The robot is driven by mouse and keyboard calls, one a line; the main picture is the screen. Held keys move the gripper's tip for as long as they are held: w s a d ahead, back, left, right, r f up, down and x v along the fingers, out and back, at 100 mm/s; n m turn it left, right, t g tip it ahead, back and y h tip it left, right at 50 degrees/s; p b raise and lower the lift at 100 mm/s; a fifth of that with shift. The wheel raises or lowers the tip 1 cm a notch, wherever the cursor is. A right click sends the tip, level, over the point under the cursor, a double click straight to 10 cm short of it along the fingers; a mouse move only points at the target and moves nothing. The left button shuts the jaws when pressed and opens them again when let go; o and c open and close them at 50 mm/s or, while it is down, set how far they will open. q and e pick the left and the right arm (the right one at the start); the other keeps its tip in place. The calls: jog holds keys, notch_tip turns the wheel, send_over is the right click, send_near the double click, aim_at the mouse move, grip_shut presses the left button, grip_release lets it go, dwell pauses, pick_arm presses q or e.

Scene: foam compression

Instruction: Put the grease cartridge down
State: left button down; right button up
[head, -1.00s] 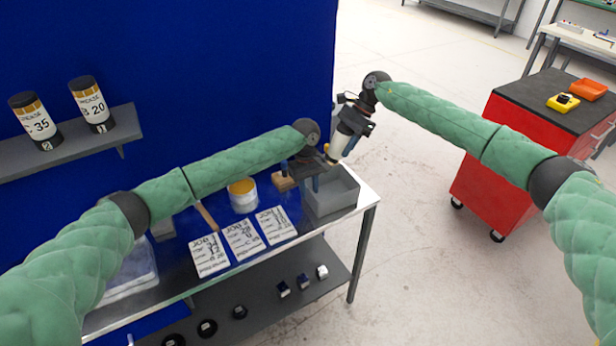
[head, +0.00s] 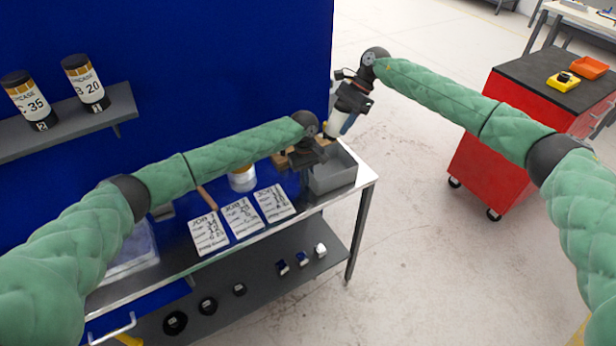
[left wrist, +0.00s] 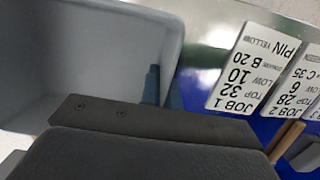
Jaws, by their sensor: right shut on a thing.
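A white grease cartridge (head: 337,122) hangs tilted in my right gripper (head: 346,108), which is shut on it. The cartridge is above the back right corner of the bench, behind the grey bin, and its lower end appears clear of the bench. Its label cannot be read. My left gripper (head: 311,160) is over the left side of the grey bin (head: 333,176). In the left wrist view, its blue fingertips (left wrist: 162,88) show beside the bin's wall (left wrist: 165,45). The gripper body hides most of the fingers, so their opening is unclear.
Two grease cartridges, C 35 (head: 29,98) and B 20 (head: 85,82), stand on the wall shelf (head: 120,104). Job cards (head: 242,217) and a yellow-topped tub (head: 243,180) are on the bench. A red cart (head: 490,150) stands right, with open floor between.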

jog(key=shift+d+f+m+t+h, duration=0.1)
jog(key=shift+f+m+t+h, duration=0.1)
jog(key=shift+f+t+h, duration=0.55)
jog(key=shift+d+f+m+t+h, duration=0.1)
jog(key=shift+f+m+t+h, duration=0.2)
jog(key=shift+f, duration=0.85)
jog(key=f, duration=0.1)
send_over(337, 171)
jog(key=shift+t+h, duration=0.25)
jog(key=shift+h, duration=0.2)
jog(key=shift+d+f, duration=0.1)
jog(key=shift+f, duration=4.9)
jog(key=shift+f, duration=0.1)
jog(key=o, duration=1.1)
jog(key=shift+o, duration=0.2)
jog(key=v, duration=1.2)
